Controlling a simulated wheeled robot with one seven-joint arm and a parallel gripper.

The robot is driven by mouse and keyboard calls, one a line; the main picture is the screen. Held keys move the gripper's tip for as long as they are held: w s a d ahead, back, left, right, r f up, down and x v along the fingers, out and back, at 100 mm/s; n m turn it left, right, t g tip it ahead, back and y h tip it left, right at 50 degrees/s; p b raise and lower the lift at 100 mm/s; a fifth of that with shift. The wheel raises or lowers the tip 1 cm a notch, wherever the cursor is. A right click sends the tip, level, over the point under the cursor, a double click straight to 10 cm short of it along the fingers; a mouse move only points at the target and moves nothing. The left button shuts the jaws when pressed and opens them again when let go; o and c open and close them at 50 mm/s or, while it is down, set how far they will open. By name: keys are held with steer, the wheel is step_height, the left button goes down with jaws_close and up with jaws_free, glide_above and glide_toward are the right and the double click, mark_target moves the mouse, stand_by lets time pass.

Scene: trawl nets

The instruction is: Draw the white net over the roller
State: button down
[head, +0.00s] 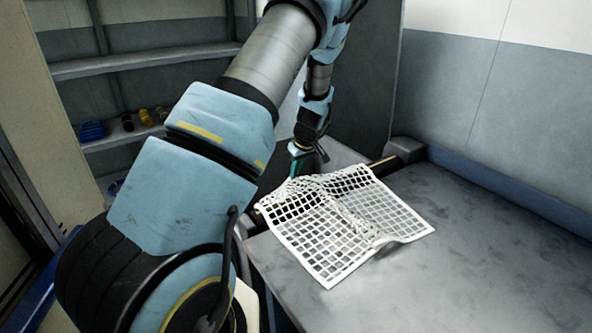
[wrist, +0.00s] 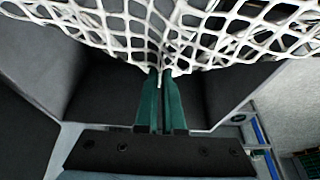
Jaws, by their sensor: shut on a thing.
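The white net (head: 318,253) lies partly on the grey table, with its far part gathered and raised toward my gripper (head: 307,163). In the wrist view my gripper (wrist: 163,76) has its green fingers shut on the edge of the white net (wrist: 120,35), which spreads out across the top of the picture. The roller (head: 386,162) shows only as a short dark and tan length at the net's far right corner. The rest of it is hidden under or behind the net and my arm.
The grey table (head: 480,270) is bare to the right of the net. A blue-grey ledge (head: 510,198) and wall bound it at the back right. Shelves (head: 150,62) at the left hold a blue item (head: 92,130) and several small things.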

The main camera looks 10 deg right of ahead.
steer(key=shift+f, duration=0.25)
steer(key=shift+c, duration=1.8)
jaws_free()
steer(key=shift+o, duration=0.4)
steer(key=shift+o, duration=1.4)
step_height(320, 180, up, 6)
steer(key=s+g+h+p, duration=0.1)
steer(key=g+p, duration=0.1)
steer(key=p, duration=0.4)
steer(key=shift+d, duration=0.3)
